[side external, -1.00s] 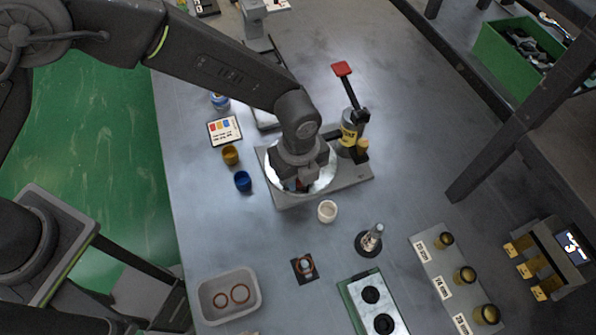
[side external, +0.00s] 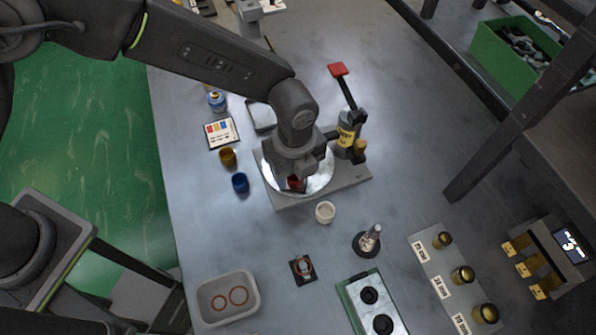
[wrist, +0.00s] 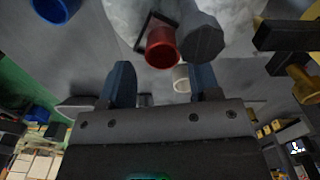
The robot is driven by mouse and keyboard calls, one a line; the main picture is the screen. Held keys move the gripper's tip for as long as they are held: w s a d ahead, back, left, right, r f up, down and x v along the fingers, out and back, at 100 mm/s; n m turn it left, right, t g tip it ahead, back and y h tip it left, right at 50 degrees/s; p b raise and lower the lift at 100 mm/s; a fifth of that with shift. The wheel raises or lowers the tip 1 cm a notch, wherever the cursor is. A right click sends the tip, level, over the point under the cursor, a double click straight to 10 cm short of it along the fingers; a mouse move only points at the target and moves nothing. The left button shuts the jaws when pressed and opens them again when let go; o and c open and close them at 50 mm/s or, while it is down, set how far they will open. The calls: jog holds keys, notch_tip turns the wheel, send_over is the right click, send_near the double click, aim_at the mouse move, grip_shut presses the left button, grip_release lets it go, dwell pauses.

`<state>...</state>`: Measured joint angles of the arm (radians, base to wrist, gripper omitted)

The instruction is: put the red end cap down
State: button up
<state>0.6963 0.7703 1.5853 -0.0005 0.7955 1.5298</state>
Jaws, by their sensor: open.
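The red end cap (wrist: 162,48) shows in the wrist view as a short, hollow red cylinder beside a dark square piece. It lies just beyond my fingertips, in line with the gap between them. In the side view the red end cap (side external: 296,183) is partly hidden under my gripper (side external: 292,176), over the round pale plate (side external: 322,180) of the grey fixture. My gripper (wrist: 163,74) is open, with one dark blue finger on each side and nothing clearly between them. Whether the cap touches the plate is hard to tell.
A red-handled lever press (side external: 346,100) stands behind right of the plate. A grey tray (side external: 203,306) sits front left. A dark-based metal post (side external: 369,240) stands front right.

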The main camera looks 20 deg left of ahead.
notch_tip(320, 180, up, 10)
jog(key=shift+f, duration=0.15)
jog(key=shift+w, duration=0.1)
jog(key=s+a+r+n+t+h, duration=0.1)
jog(key=s+a+r+n+t, duration=0.15)
jog(key=a+r+n, duration=1.15)
jog(key=s+a+n+t, duration=0.3)
jog(key=s+a+n, duration=0.8)
jog(key=a, duration=0.5)
jog(key=shift+s+r+y, duration=0.15)
jog(key=shift+s+y, duration=0.2)
jog(key=shift+y, duration=0.05)
jog(key=shift+c, duration=0.4)
